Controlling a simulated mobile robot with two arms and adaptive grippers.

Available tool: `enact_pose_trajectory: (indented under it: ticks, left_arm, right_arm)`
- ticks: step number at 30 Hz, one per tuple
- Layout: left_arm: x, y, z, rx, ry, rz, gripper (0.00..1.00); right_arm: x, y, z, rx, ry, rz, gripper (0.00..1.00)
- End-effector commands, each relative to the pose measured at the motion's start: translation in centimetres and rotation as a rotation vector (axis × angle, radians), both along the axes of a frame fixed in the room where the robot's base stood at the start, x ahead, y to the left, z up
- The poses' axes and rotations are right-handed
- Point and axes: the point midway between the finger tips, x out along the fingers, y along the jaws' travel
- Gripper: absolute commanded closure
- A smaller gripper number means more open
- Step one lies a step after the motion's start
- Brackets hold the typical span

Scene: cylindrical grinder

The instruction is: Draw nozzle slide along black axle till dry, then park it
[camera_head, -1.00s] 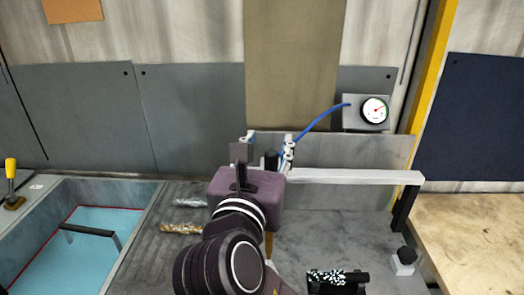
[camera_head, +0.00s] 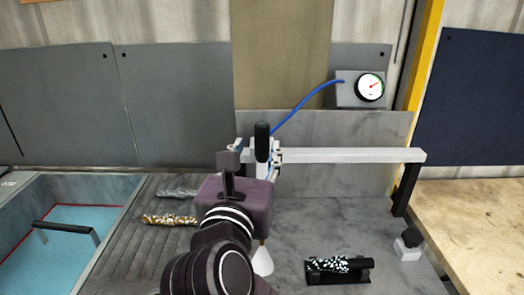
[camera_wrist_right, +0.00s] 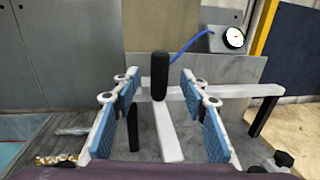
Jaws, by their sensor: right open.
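The black axle (camera_head: 340,264), speckled with white patches, lies on a dark cradle at the lower right in the head view. The nozzle slide sits near the left end of a white rail (camera_head: 350,155). It shows an upright black handle (camera_head: 262,138) and a white cone-shaped nozzle (camera_head: 262,261) below. My right gripper (camera_head: 261,160) is open at the handle. In the right wrist view the handle (camera_wrist_right: 160,76) stands between the blue-padded fingers (camera_wrist_right: 160,100), with a gap on each side. My right arm hides part of the slide. My left gripper is not in view.
A blue hose (camera_head: 305,105) runs from the slide area to a gauge (camera_head: 369,87). A black knob on a white block (camera_head: 409,245) stands right of the axle. Two mottled cylinders (camera_head: 172,219) lie on the ribbed plate at left, beside a blue basin (camera_head: 75,256).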

Motion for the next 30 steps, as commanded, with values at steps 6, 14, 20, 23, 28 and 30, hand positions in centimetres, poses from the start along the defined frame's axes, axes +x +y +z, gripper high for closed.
enact_pose_trajectory:
  ticks: [6,14,20,23,28,30]
  left_arm:
    - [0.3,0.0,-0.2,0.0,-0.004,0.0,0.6]
    - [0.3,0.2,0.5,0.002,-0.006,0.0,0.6]
    - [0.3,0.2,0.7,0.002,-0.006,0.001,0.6]
    - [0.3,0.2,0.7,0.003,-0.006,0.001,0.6]
    - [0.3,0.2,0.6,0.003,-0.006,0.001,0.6]
    - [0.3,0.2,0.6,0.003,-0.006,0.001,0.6]
  right_arm:
    - [1.6,-0.3,-0.4,-0.002,0.0,-0.003,0.6]
    - [5.7,-1.0,-0.4,-0.003,0.001,-0.002,0.6]
    - [7.4,-1.2,-0.4,0.0,0.0,0.001,0.6]
    - [7.7,-1.2,-0.5,0.0,0.0,0.001,0.6]
    - [7.7,-1.2,-0.5,0.0,0.0,0.001,0.6]
    - [7.7,-1.2,-0.5,0.0,0.0,0.001,0.64]
